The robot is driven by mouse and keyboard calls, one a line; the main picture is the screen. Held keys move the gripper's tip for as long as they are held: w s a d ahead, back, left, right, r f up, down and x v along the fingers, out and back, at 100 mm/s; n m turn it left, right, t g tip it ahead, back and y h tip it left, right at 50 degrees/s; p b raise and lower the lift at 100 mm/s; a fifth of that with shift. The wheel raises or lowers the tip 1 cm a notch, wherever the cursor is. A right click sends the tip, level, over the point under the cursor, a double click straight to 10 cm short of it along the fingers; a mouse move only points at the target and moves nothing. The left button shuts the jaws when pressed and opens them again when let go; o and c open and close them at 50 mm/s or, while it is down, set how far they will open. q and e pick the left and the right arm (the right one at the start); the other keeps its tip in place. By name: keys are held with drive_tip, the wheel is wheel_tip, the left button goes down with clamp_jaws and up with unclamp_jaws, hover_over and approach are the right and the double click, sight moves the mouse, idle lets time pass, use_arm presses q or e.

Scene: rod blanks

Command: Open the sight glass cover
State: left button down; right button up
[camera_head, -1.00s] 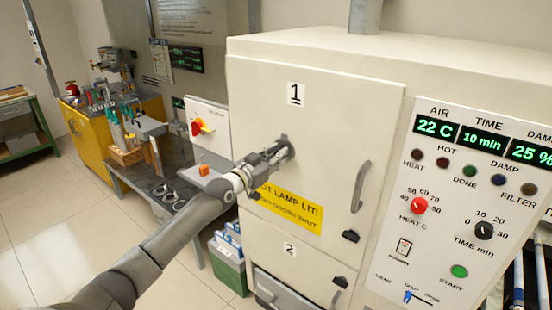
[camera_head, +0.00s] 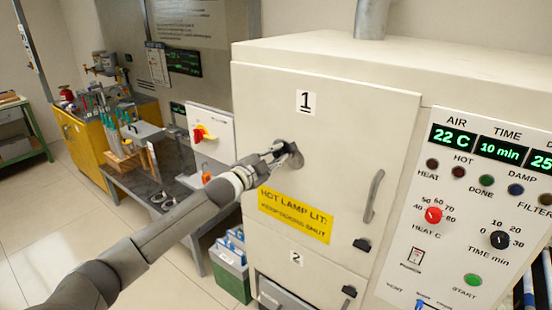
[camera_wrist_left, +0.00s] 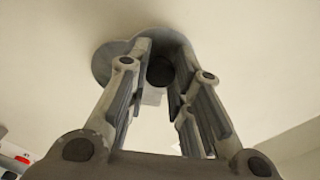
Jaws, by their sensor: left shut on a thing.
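The sight glass cover (camera_head: 297,158) is a small grey round piece on the upper oven door, marked 1. In the left wrist view, the grey disc (camera_wrist_left: 107,62) shows left of the fingertips, with a dark round spot (camera_wrist_left: 160,72) between the fingers. My left gripper (camera_head: 277,153) is at the cover and shut on it. Its fingertips (camera_wrist_left: 163,52) hide part of the cover. I cannot tell how far the cover is turned from the glass. My right gripper is in neither view.
The oven door (camera_head: 335,120) has a grey handle (camera_head: 374,196) to the right of the cover and a yellow warning label (camera_head: 295,214) below it. The control panel (camera_head: 470,215) is at the right. A dark bench (camera_head: 172,183) stands at the left.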

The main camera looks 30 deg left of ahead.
use_arm(q)
drive_tip(key=m, duration=0.1)
drive_tip(key=r+m, duration=0.1)
drive_tip(key=m, duration=0.1)
drive_tip(key=shift+a, duration=0.25)
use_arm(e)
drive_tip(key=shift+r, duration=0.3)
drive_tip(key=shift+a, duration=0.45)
